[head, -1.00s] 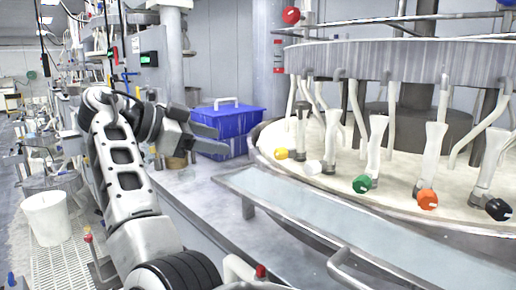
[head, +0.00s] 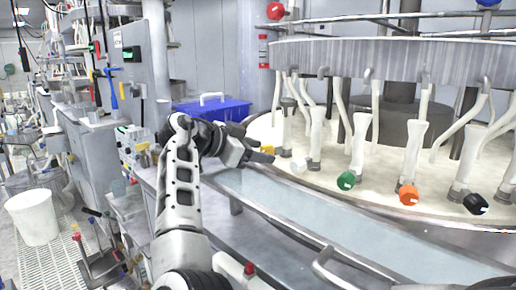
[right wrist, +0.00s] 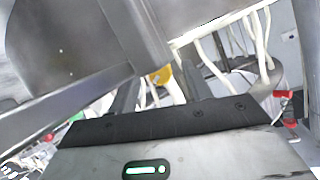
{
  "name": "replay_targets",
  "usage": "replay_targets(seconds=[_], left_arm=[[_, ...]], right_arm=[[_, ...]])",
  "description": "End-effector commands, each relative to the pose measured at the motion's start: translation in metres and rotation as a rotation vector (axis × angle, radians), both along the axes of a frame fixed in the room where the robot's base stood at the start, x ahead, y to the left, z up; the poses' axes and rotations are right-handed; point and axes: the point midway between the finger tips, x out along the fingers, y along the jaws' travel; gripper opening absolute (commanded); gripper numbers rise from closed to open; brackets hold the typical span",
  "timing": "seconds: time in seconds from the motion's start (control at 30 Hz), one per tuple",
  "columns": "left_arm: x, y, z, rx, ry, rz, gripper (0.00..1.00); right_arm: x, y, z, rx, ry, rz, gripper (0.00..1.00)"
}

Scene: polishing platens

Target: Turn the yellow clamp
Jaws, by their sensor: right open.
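The yellow clamp (head: 267,149) is a small yellow knob at the left end of the row of clamps on the round platen's rim. It also shows in the right wrist view (right wrist: 160,74), between the dark fingers and partly hidden. My right gripper (head: 262,151) is open, with its fingertips at the yellow clamp. I cannot tell whether they touch it. My left gripper is not in view.
White (head: 298,165), green (head: 346,180), orange (head: 408,194) and black (head: 475,203) clamps stand to the right along the rim. A metal trough (head: 330,215) runs in front. A blue bin (head: 222,112) stands behind my right arm.

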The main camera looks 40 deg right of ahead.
Motion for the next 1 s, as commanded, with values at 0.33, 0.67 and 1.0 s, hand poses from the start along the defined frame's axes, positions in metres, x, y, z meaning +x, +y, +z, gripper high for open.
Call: replay_targets(seconds=[0.33, 0.67, 1.0], left_arm=[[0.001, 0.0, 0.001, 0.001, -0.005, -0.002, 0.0], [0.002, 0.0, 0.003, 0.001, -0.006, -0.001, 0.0], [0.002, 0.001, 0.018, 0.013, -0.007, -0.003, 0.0]], right_arm=[[-0.001, -0.003, -0.002, 0.0, 0.0, -0.001, 0.44], [-0.001, -0.003, -0.001, 0.001, 0.004, -0.002, 0.04], [0.0, -0.004, 0.003, 0.025, 0.127, -0.002, 0.04]])
